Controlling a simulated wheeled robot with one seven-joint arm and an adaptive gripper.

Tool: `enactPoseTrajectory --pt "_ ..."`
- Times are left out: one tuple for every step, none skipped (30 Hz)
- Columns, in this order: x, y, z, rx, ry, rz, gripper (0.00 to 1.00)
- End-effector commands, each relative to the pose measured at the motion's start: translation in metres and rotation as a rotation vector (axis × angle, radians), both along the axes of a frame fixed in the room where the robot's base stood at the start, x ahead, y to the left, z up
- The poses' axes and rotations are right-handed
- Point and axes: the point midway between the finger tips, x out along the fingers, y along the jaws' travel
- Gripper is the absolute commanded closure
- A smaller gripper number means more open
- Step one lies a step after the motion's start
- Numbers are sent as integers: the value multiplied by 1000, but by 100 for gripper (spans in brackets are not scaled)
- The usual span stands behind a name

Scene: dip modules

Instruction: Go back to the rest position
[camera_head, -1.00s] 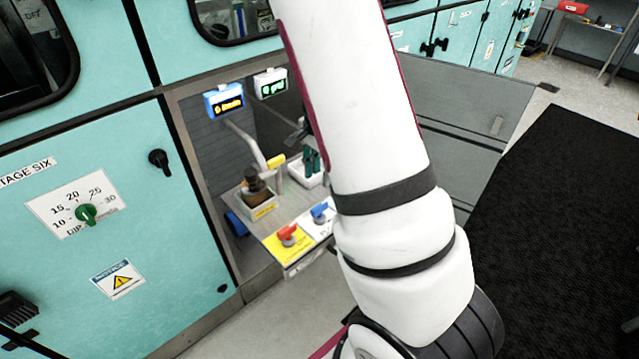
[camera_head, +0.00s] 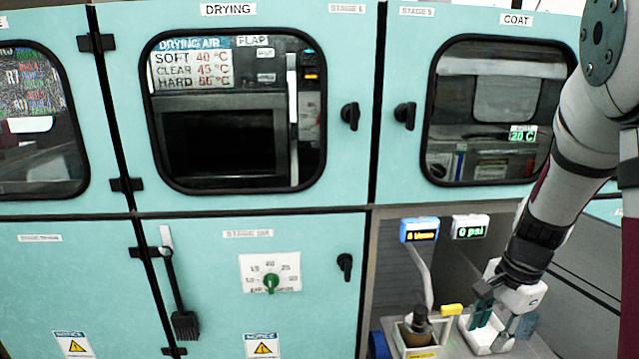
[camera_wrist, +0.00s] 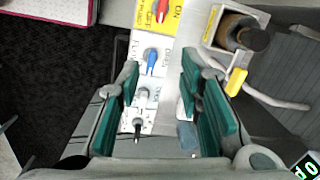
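My gripper (camera_head: 500,318) is low at the right in the head view, over the bench inside the lower cabinet opening and close to a white tray (camera_head: 490,338). In the wrist view my gripper (camera_wrist: 165,95) shows two fingers with green pads, spread well apart, with nothing held between them. My arm reaches down from the upper right of the head view.
A brown bottle (camera_head: 419,322) stands in a holder beside a yellow-handled hose (camera_head: 452,310). Two small displays (camera_head: 420,230) hang above. Teal cabinets with a drying window (camera_head: 235,145) and a coat window (camera_head: 490,165) fill the rest. A black mat (camera_wrist: 50,80) lies beside the bench.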

Motion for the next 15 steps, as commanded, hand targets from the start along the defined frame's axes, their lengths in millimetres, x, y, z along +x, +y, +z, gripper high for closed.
enactPoseTrajectory --pt "-6 15 22 14 -31 69 67" --pt "-10 23 32 20 -46 111 67" --pt "-16 33 45 25 -65 168 67" --pt "-21 40 55 27 -78 210 67" --pt "-26 48 64 29 -91 253 67" --pt "-33 57 76 28 -111 309 67" --pt "-39 64 84 26 -123 353 67" --pt "-45 70 93 24 -137 396 67" --pt "-53 78 104 17 -153 453 67" --pt "-59 84 112 11 -167 497 67" --pt "-66 90 119 5 -178 539 67" --pt "-76 97 129 -8 -195 597 67" --pt "-83 102 136 -18 -208 639 67" --pt "-91 107 142 -30 -218 682 67" --pt "-101 112 151 -46 -231 738 67"
